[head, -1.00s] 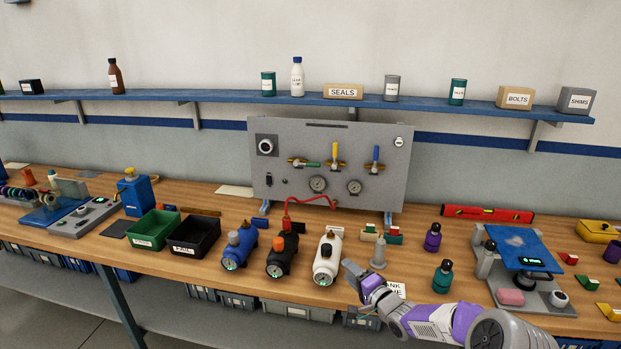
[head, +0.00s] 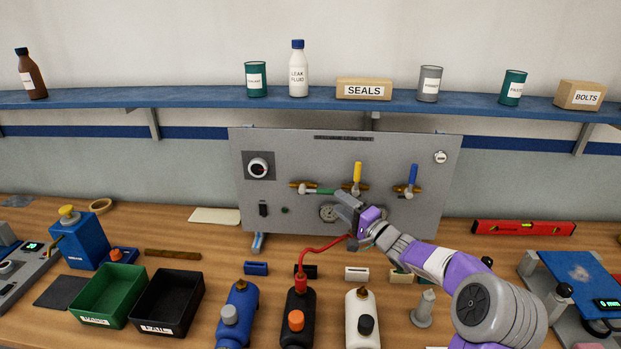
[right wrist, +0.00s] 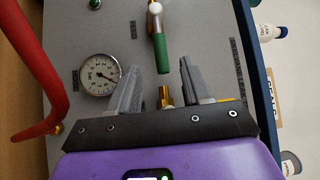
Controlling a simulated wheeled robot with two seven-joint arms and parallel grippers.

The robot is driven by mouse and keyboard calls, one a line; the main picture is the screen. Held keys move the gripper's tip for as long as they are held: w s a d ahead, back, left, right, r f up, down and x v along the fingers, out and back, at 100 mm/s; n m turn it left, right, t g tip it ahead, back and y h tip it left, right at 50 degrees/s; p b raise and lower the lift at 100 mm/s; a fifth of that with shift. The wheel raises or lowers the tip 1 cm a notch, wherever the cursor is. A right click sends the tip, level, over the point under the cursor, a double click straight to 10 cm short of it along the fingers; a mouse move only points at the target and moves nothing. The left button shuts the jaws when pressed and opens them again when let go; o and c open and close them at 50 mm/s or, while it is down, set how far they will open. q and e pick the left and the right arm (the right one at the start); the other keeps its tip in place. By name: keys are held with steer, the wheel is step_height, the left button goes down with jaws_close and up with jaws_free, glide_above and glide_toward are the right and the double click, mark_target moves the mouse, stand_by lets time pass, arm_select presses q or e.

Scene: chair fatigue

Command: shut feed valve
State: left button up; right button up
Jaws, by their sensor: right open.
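The grey test panel (head: 280,210) carries three lever valves in a row. The green lever (head: 318,191) lies horizontally, and the yellow lever (head: 358,172) and blue lever (head: 413,174) point up. My right gripper (head: 346,206) is open and empty in front of the panel, just below the yellow valve. In the right wrist view, the green lever (right wrist: 162,55) shows ahead of the open fingers (right wrist: 158,80). A brass fitting (right wrist: 166,96) shows between the fingers, partly hidden by the gripper. My left gripper is out of view.
A pressure gauge (right wrist: 100,74) is beside one finger. A red hose (head: 318,249) curves below my right gripper to the black cylinder (head: 298,318). Blue (head: 238,315) and white (head: 362,315) cylinders stand either side. A shelf (head: 210,100) runs above the panel.

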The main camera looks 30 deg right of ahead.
mark_target(325, 191)
steer(key=shift+b+x, duration=0.3)
steer(key=shift+x, duration=3.25)
steer(key=shift+a, duration=0.1)
jaws_close()
steer(key=shift+r, duration=0.1)
